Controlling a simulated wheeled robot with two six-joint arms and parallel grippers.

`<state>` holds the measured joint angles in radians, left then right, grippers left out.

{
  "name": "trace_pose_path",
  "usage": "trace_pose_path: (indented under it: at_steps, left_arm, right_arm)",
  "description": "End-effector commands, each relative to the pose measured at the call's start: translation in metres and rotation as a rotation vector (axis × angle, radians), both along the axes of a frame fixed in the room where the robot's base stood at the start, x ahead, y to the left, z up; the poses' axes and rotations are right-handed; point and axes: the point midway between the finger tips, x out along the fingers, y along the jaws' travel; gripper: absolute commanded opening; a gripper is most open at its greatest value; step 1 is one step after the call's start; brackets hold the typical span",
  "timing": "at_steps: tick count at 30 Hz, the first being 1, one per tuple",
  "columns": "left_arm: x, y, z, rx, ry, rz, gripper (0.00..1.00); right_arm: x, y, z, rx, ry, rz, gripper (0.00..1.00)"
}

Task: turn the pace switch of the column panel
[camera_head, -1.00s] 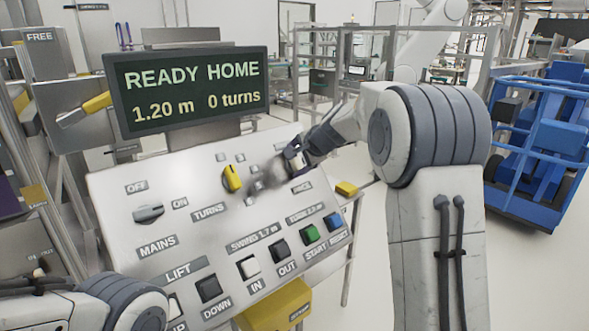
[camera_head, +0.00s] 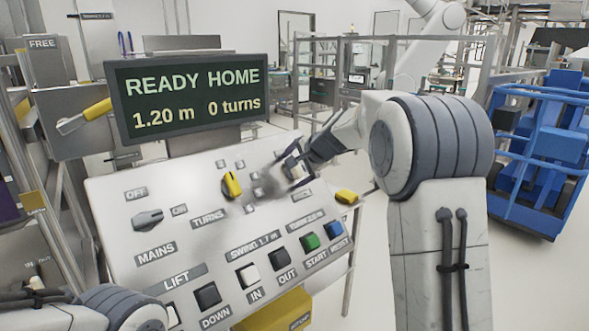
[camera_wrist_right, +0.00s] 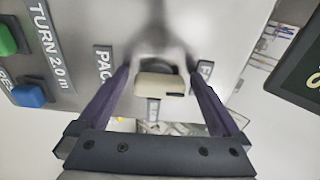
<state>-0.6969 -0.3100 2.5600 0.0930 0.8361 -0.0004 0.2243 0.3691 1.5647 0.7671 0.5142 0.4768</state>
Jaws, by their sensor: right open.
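The column panel (camera_head: 200,260) is a tilted light-grey board with switches and buttons. In the right wrist view, the pace switch (camera_wrist_right: 160,85) is a beige knob on a dark round base, beside a partly hidden label starting "PA". My right gripper (camera_head: 290,168) is at the panel's upper right in the head view and hides the switch there. In the wrist view, its two purple fingers (camera_wrist_right: 160,80) stand apart on either side of the knob, with gaps visible. My left gripper is out of view; only part of my left arm shows at the lower left.
The yellow turns switch (camera_head: 232,185) and grey mains switch (camera_head: 148,219) are left of the gripper. Green (camera_head: 310,242) and blue (camera_head: 334,230) buttons lie below it. A display (camera_head: 187,97) reading "READY HOME", 1.20 m, 0 turns stands above the panel.

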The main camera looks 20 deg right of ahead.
Motion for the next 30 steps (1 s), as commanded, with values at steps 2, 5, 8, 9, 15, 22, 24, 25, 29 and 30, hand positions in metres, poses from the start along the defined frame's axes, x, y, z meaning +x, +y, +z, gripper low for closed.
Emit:
trace_pose_path:
  at_steps: [2, 5, 8, 9, 15, 22, 24, 25, 29, 30]
  left_arm:
    - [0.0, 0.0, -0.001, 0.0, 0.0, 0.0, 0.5]
    - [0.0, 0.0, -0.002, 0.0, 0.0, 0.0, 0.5]
    - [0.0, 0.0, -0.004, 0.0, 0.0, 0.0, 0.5]
    - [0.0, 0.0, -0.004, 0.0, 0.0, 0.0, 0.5]
    - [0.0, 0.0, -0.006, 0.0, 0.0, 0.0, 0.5]
    - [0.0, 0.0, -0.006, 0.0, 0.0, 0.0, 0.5]
    - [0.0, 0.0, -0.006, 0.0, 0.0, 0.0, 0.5]
    - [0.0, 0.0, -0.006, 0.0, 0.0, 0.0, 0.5]
    - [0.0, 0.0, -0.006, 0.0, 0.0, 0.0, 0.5]
    - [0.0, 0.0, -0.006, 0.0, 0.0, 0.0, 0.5]
  right_arm:
    - [-0.004, -0.002, 0.005, 0.0, -0.003, -0.001, 1.0]
    - [-0.016, -0.004, 0.015, -0.002, -0.004, -0.001, 1.0]
    - [-0.031, -0.009, 0.028, -0.002, -0.005, -0.002, 1.0]
    - [-0.037, -0.01, 0.033, -0.002, -0.004, -0.003, 1.0]
    - [-0.064, -0.016, 0.055, -0.001, -0.003, -0.001, 1.0]
    - [-0.077, -0.019, 0.065, -0.001, 0.001, -0.001, 1.0]
    - [-0.078, -0.019, 0.066, 0.0, 0.001, 0.0, 1.0]
    - [-0.078, -0.019, 0.066, -0.001, 0.002, 0.0, 1.0]
    - [-0.078, -0.019, 0.066, -0.001, 0.001, 0.001, 1.0]
    - [-0.077, -0.019, 0.066, -0.001, 0.001, 0.001, 1.0]
